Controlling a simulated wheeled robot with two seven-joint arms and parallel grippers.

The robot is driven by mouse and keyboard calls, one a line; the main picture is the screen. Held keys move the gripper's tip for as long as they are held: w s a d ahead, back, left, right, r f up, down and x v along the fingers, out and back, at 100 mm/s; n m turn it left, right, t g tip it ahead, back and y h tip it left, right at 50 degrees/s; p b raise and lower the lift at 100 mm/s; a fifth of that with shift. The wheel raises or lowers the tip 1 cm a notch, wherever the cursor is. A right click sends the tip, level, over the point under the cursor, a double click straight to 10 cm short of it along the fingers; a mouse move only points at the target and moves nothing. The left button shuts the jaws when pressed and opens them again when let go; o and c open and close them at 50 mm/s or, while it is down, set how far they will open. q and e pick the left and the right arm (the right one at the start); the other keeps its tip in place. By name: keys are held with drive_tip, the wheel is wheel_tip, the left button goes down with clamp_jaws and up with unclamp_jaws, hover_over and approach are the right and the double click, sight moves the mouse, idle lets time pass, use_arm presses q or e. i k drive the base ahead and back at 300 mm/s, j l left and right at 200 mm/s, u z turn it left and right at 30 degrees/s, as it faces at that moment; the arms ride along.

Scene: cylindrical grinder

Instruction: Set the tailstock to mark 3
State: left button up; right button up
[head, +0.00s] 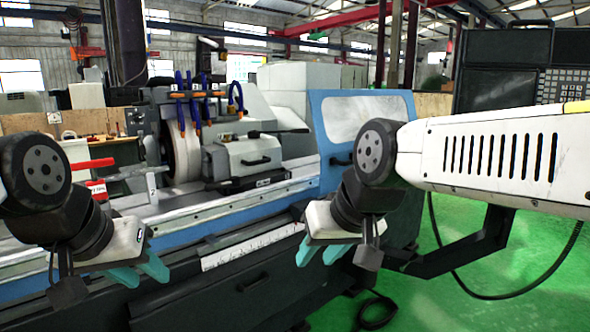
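The cylindrical grinder stands across the head view. A pale grey housing (228,162) with black handles sits on its bed, right of the grinding wheel (183,150); it may be the tailstock, but I cannot be sure. A white marked strip (253,246) runs along the machine's front; its marks are too small to read. My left gripper (141,272) is in front of the bed at the left, teal fingers apart and nothing between them. My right gripper (323,255) is in front of the bed near the blue door, also open and empty. Neither touches the housing.
The blue door panel (365,120) with a window stands behind my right arm. A dark control panel (505,75) is at the upper right. A red bar (90,164) sticks out at the left. The green floor (500,290) at the right is mostly clear, with a black cable on it.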

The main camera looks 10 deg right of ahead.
sight(257, 163)
drive_tip(key=z, duration=0.2)
drive_tip(key=i+j, duration=0.15)
drive_tip(key=i, duration=0.45)
drive_tip(key=i+j+z, duration=0.1)
drive_tip(key=i, duration=0.5)
